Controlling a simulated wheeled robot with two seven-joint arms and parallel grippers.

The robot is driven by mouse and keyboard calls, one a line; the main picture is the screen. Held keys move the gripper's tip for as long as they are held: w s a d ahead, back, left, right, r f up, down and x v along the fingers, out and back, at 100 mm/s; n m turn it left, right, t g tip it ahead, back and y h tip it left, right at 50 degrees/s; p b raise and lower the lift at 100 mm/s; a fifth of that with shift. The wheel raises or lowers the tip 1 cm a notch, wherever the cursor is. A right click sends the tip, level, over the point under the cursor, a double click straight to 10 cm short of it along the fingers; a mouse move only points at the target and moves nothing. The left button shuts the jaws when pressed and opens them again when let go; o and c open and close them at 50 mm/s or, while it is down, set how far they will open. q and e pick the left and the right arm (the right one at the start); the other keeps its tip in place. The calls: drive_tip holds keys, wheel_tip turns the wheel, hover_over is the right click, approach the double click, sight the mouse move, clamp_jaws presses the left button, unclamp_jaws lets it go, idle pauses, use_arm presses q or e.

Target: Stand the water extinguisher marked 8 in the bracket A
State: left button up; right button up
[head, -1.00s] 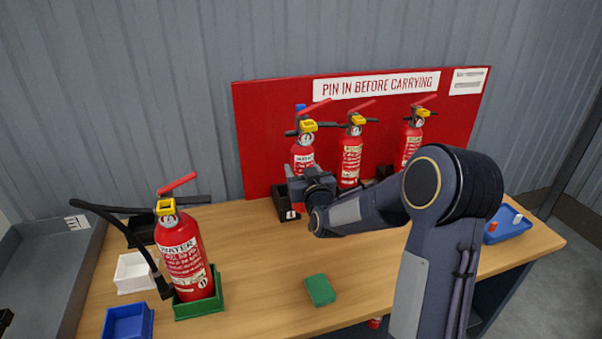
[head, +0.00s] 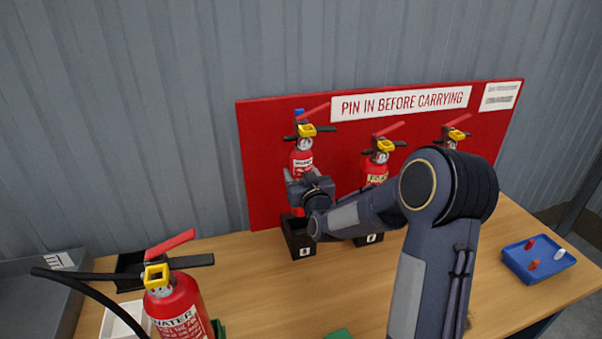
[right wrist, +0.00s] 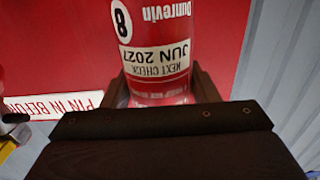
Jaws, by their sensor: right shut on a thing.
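My right gripper (head: 306,188) is shut around the body of a red extinguisher (head: 301,160) with a yellow collar, before the red board. In the right wrist view this extinguisher (right wrist: 157,72) shows an "8" mark and a "next check Jun 2027" label, upside down. It looks upright and raised. Its lower end is mostly hidden by the gripper. A black bracket (head: 300,250) with a small white label stands on the table just below it; I cannot read the letter. Another black bracket (head: 367,240) stands to its right, partly behind my arm. My left gripper is out of view.
Two more extinguishers (head: 376,170) (head: 447,137) stand along the board. A water extinguisher (head: 178,308) with a black hose stands at the front left. A blue tray (head: 516,262) with small red and white pieces is at the right. The middle of the table is mostly clear.

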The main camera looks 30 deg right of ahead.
drive_tip(key=shift+f+b, duration=0.8)
drive_tip(key=shift+f, duration=1.1)
drive_tip(key=shift+r+b, duration=0.1)
drive_tip(key=shift+b, duration=0.8)
drive_tip(key=shift+f+b, duration=2.7)
drive_tip(key=shift+b, duration=0.8)
idle(1.0)
idle(0.5)
drive_tip(key=o, duration=1.3)
drive_tip(key=shift+s, duration=0.1)
drive_tip(key=shift+o, duration=1.3)
drive_tip(key=shift+f, duration=0.15)
